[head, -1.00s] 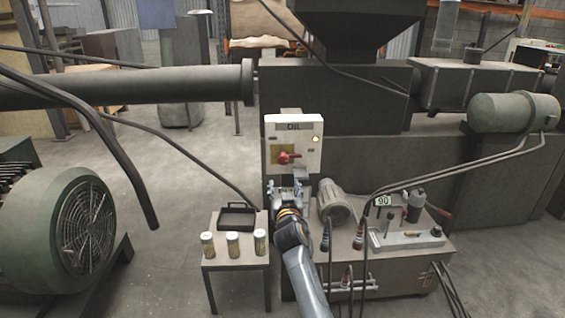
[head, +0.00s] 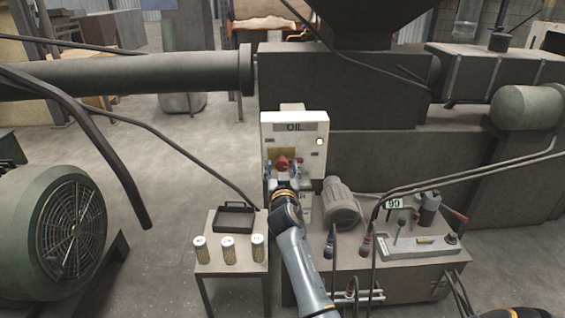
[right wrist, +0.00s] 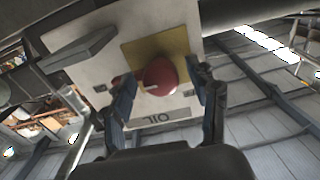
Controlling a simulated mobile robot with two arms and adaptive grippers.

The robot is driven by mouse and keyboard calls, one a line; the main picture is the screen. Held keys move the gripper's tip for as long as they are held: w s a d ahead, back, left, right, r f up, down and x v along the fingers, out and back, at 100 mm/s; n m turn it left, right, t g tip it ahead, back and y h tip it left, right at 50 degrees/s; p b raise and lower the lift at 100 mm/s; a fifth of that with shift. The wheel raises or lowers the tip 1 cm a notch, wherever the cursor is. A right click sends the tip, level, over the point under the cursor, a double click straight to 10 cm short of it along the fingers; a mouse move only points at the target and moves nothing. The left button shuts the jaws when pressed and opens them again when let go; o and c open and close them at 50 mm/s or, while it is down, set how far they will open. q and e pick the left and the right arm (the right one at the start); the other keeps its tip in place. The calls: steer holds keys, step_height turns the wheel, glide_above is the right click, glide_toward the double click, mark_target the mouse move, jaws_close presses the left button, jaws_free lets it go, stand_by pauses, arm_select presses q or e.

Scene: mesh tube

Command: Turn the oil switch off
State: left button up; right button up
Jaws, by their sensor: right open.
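The oil switch is a red knob (head: 283,161) on a yellow plate, on the front of a white box (head: 313,126) labelled OIL. A small lamp (head: 319,142) on the box glows yellowish. My right gripper (head: 283,172) is in front of the knob and hides its lower part in the head view. In the right wrist view, the red knob (right wrist: 161,76) sits between the two open fingers of my right gripper (right wrist: 162,80), with a gap on each side. The knob's turned angle is hard to tell. My left gripper is not in view.
A small table (head: 228,257) holds a black tray (head: 235,207) and several cylinders (head: 228,249) left of my arm. A hydraulic unit with a motor (head: 341,203) and hoses stands to the right. A large fan-cooled motor (head: 70,235) is at far left.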

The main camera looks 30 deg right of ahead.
steer(key=shift+s+a+r, duration=0.1)
steer(key=shift+r, duration=0.05)
steer(key=c, duration=1.2)
steer(key=shift+o, duration=0.2)
steer(key=shift+n, duration=1.3)
steer(key=n, duration=0.2)
steer(key=shift+n, duration=0.3)
steer(key=n, duration=0.3)
steer(key=shift+n+p, duration=0.3)
steer(key=shift+p, duration=0.05)
steer(key=n+p, duration=0.1)
steer(key=n, duration=0.3)
steer(key=shift+r+n, duration=0.1)
steer(key=shift+n, duration=0.2)
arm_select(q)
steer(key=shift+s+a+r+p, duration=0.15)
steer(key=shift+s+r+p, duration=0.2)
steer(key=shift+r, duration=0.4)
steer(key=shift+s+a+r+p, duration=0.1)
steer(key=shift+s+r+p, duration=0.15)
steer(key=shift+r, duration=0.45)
arm_select(e)
steer(key=shift+n, duration=2.3)
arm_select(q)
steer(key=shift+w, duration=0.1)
arm_select(e)
steer(key=o, duration=1.2)
steer(key=shift+c, duration=0.2)
